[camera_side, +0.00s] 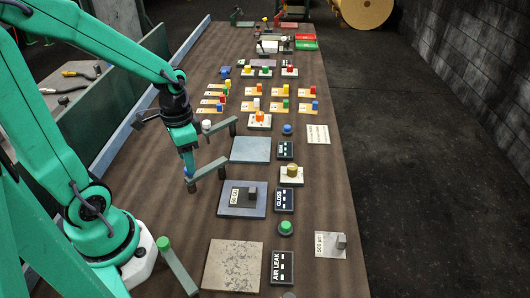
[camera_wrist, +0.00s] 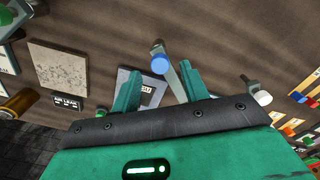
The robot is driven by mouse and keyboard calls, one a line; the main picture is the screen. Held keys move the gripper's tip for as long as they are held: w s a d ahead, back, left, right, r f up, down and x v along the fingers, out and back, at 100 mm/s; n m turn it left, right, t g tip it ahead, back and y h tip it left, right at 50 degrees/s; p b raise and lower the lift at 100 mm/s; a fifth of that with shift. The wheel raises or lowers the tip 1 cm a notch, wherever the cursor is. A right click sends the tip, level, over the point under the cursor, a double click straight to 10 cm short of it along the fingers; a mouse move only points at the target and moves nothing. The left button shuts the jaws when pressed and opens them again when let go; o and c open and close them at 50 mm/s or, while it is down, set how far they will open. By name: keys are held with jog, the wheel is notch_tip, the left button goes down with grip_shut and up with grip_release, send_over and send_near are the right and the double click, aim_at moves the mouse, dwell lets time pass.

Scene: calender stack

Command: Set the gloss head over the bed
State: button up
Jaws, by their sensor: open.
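The gloss bed (camera_side: 228,210) is a blue-grey plate beside the GLOSS sign (camera_side: 284,199). A dark labelled sheet with a grey block (camera_side: 252,193) lies on it. The gloss head (camera_side: 208,170) is a grey swing arm on a post with a blue cap; it points right, and its end is near the bed's far left corner, not over the bed's middle. My gripper (camera_side: 187,148) is open just above the blue cap. In the wrist view the blue cap (camera_wrist: 160,64) shows between my open fingers (camera_wrist: 160,72), and the bed (camera_wrist: 122,78) is partly hidden behind the left finger.
A green-capped arm (camera_side: 178,266) stands beside the speckled AIR LEAK plate (camera_side: 233,265). A white-capped arm (camera_side: 222,127) stands beside a light blue plate (camera_side: 250,149). Small coloured blocks on cards fill the table farther back. A low green wall (camera_side: 120,112) runs along the left.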

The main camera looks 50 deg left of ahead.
jog(key=shift+f, duration=1.25)
grip_shut()
